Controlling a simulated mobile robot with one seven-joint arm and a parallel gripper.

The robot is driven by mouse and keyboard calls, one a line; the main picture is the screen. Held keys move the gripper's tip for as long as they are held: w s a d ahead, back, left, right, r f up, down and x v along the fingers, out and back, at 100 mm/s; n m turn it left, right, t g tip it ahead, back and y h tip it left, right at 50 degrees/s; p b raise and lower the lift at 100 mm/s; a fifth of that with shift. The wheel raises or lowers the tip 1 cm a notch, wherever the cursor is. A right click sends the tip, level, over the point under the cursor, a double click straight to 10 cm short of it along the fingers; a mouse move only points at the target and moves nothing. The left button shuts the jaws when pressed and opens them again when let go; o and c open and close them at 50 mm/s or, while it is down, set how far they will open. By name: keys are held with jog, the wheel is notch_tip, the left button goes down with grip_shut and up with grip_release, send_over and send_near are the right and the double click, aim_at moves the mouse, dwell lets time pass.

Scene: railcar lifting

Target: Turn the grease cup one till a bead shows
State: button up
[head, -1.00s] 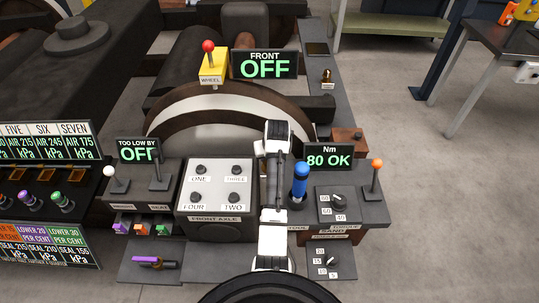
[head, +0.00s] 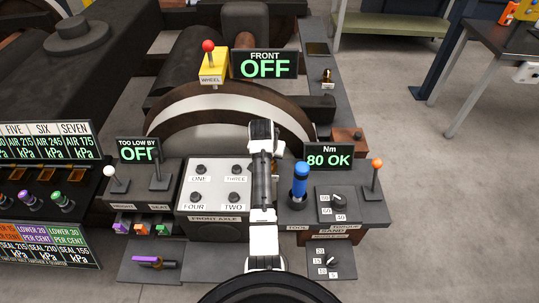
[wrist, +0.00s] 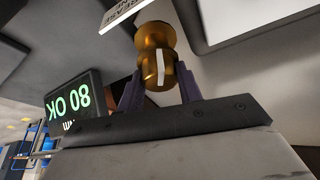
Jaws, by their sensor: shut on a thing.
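The grease cup (wrist: 157,42), a rounded brass cup with a white mark on its side, sits between the two purple-grey fingers of my gripper (wrist: 159,88) in the wrist view. My gripper is shut on it. A white label reading GREASE and apparently ONE (wrist: 122,12) is beside the cup, partly cut off. I see no bead at the cup in this view. In the head view my arm hides the gripped cup and my fingertips.
A small brass fitting (head: 327,77) stands on the dark rail at the back right. The Nm display (head: 328,157) reads 80 OK, beside a blue-handled tool (head: 300,185). The FRONT display (head: 264,65) reads OFF. An orange-knobbed lever (head: 375,178) stands at the right.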

jog(key=m+h, duration=0.1)
jog(key=m, duration=0.2)
jog(key=shift+w+r+m, duration=0.1)
jog(key=shift+m, duration=0.3)
jog(key=m+g+h, duration=0.1)
jog(key=m, duration=0.2)
jog(key=shift+m, duration=0.3)
jog(key=m+g+h+b, duration=0.1)
jog(key=m+b, duration=0.1)
jog(key=m, duration=0.2)
jog(key=shift+g, duration=0.4)
jog(key=shift+m+g+b, duration=0.5)
jog(key=shift+m, duration=0.8)
jog(key=o, duration=1)
